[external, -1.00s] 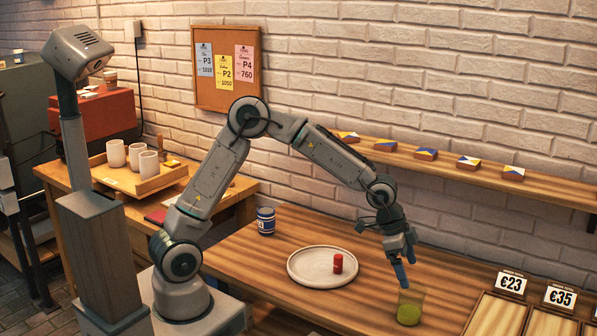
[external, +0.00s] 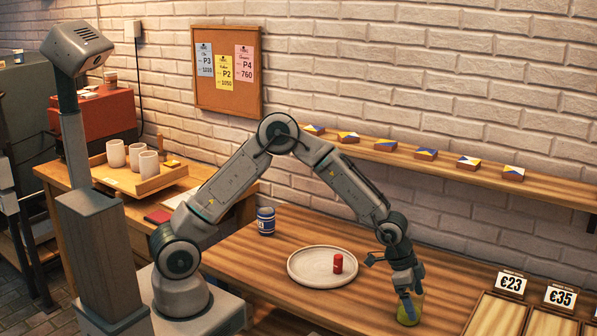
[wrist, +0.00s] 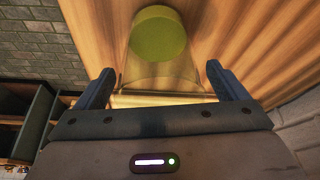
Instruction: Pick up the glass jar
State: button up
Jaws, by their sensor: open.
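The glass jar (external: 410,313) stands on the wooden table at its front right, clear-walled with green contents at the bottom. It also shows in the wrist view (wrist: 158,35), where its green part lies ahead of the fingers and its clear wall reaches back between them. My gripper (external: 407,301) is open and low over the jar, pointing down. In the wrist view my gripper's two blue fingers (wrist: 157,82) lie on either side of the jar's clear upper part. I cannot tell whether they touch the glass.
A pale plate (external: 302,274) with a small red can (external: 338,263) lies left of the jar. A blue-and-white can (external: 265,221) stands farther back. Wooden trays with price cards (external: 511,284) are to the right. A wall shelf (external: 465,176) holds several small painted boxes.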

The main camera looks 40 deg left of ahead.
jog(key=c, duration=1.2)
jog(key=shift+r, duration=0.15)
jog(key=shift+r, duration=1)
jog(key=s+d+r+b, duration=0.1)
jog(key=s+r+b, duration=0.1)
jog(key=s+r, duration=0.6)
jog(key=shift+s+d+r+b, duration=0.2)
jog(key=shift+s+r+b, duration=0.15)
jog(key=shift+s, duration=1.4)
